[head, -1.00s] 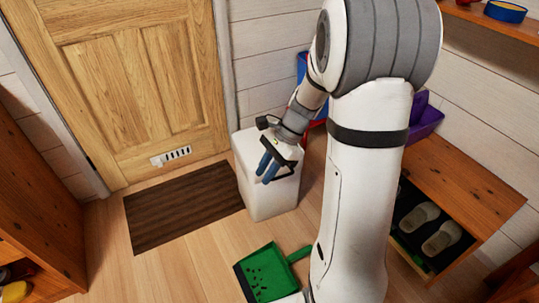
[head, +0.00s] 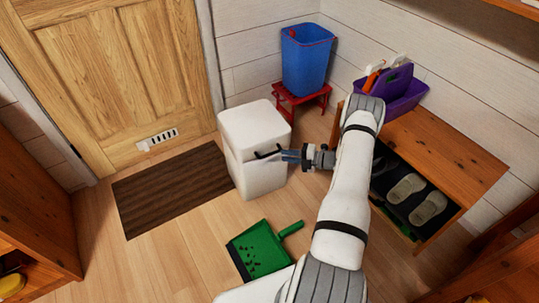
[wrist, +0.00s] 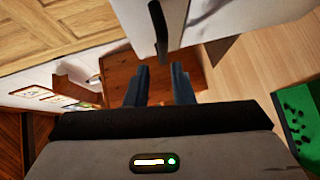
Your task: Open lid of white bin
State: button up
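The white bin (head: 262,180) stands on the floor near the door. Its lid (head: 255,124) looks closed, with a seam below it. A black handle (head: 268,153) sticks out from the front near the seam. My gripper (head: 287,156) is to the right of the handle, its blue-grey fingers pointing at it. In the wrist view my gripper's two fingers (wrist: 160,84) are apart with nothing between them. The black handle (wrist: 158,30) shows just beyond the fingertips, roughly in line with the gap. I cannot tell whether anything touches.
A green dustpan (head: 258,252) lies on the floor in front. A dark mat (head: 172,190) is left of the bin. A blue bin (head: 306,60) on a red stool stands behind. A wooden shoe bench (head: 440,150) with a purple caddy (head: 398,92) is at right.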

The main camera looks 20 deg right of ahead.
aim_at(271, 153)
jog(key=shift+m, duration=0.3)
jog(key=shift+f+b+x, duration=0.2)
jog(key=shift+b+x, duration=0.85)
jog(key=shift+x, duration=2.75)
jog(key=shift+w+d, duration=0.1)
jog(key=shift+d, duration=0.05)
jog(key=shift+c, duration=0.5)
grip_shut()
